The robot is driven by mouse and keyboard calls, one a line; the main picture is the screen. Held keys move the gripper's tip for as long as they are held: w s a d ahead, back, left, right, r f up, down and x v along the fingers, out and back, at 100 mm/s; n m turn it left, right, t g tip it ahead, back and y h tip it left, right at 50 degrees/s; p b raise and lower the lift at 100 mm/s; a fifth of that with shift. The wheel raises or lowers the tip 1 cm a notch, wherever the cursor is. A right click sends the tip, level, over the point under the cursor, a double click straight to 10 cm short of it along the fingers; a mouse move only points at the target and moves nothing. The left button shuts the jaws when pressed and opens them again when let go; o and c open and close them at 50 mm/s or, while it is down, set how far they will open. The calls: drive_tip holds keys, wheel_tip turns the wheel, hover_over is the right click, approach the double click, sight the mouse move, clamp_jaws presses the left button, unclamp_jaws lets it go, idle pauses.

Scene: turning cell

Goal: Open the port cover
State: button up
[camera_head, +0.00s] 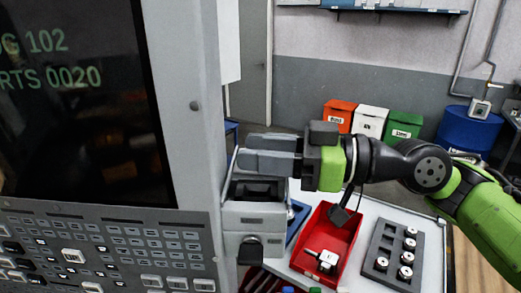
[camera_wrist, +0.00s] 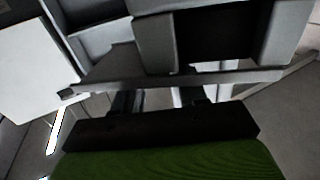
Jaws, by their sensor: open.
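A grey box-like port unit (camera_head: 255,217) is fixed to the side of the machine's panel, with a dark recess in its upper part. A thin light-edged plate (camera_head: 231,174) stands tilted at its left side; it looks like the port cover, seen nearly edge-on. My gripper (camera_head: 254,152) is open, with its grey fingers just above the port unit and near the top of that plate. In the wrist view, a long grey bar (camera_wrist: 180,80) crosses close in front of my fingers (camera_wrist: 155,98). Whether they touch it is unclear.
The control panel (camera_head: 110,245) and its screen (camera_head: 80,95) fill the left. Below right, a white table holds a red tray (camera_head: 345,228) with a part inside and a dark rack (camera_head: 380,245) of parts. Orange, white and green bins (camera_head: 403,125) stand behind.

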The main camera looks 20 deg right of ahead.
drive_tip(key=shift+w+a, duration=0.1)
drive_tip(key=shift+a, duration=0.1)
drive_tip(key=shift+d, duration=0.1)
drive_tip(key=shift+c, duration=1)
clamp_jaws()
